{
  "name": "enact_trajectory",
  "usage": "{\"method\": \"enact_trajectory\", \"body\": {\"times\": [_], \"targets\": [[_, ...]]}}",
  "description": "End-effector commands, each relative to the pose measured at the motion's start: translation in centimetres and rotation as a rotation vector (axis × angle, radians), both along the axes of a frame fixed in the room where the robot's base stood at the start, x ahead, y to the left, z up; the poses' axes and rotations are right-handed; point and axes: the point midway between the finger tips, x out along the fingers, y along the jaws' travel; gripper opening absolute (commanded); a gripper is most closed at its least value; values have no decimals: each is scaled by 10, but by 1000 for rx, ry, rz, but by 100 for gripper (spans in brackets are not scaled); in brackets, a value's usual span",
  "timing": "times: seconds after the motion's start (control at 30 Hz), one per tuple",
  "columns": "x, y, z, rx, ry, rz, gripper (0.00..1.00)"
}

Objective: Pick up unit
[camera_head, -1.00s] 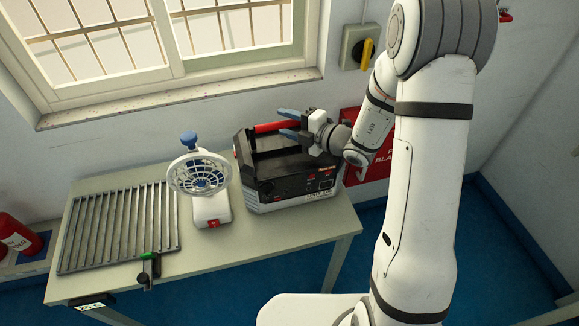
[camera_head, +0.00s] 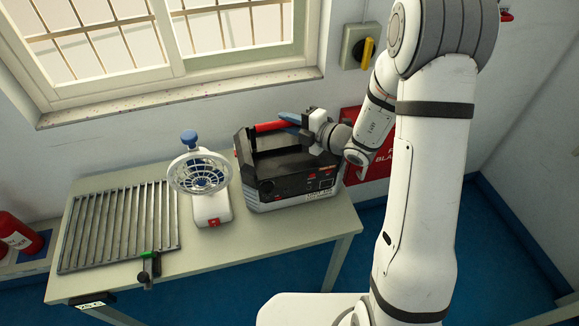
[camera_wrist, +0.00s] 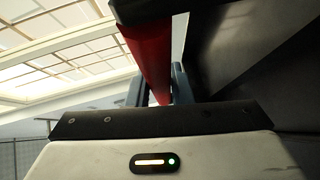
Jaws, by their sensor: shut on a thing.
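The unit (camera_head: 290,186) is a black and grey box with a red carrying handle (camera_head: 270,127) along its top. It stands upright on the table (camera_head: 285,232), right of the fan. My gripper (camera_head: 296,123) reaches in from the right, its blue fingers shut on the red handle. In the wrist view the red handle (camera_wrist: 148,45) runs between the fingers (camera_wrist: 160,85), and dark surfaces of the unit fill the right side. The unit's base appears to rest on the table.
A small white fan (camera_head: 203,180) stands close to the unit's left side. A slatted rack (camera_head: 118,226) lies at the table's left, with a green-and-black clamp (camera_head: 148,268) at its front edge. The window sill (camera_head: 180,97) and wall are behind. A red extinguisher (camera_head: 18,234) is far left.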

Motion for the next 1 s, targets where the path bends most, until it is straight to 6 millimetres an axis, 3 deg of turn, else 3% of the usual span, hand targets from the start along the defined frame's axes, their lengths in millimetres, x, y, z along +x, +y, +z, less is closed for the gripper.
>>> {"method": "enact_trajectory", "body": {"times": [0.63, 1.0], "targets": [[-1, 0, -1, -1, 2, 1, 0], [1, 1, 8, 4, -10, 2, 0]]}}
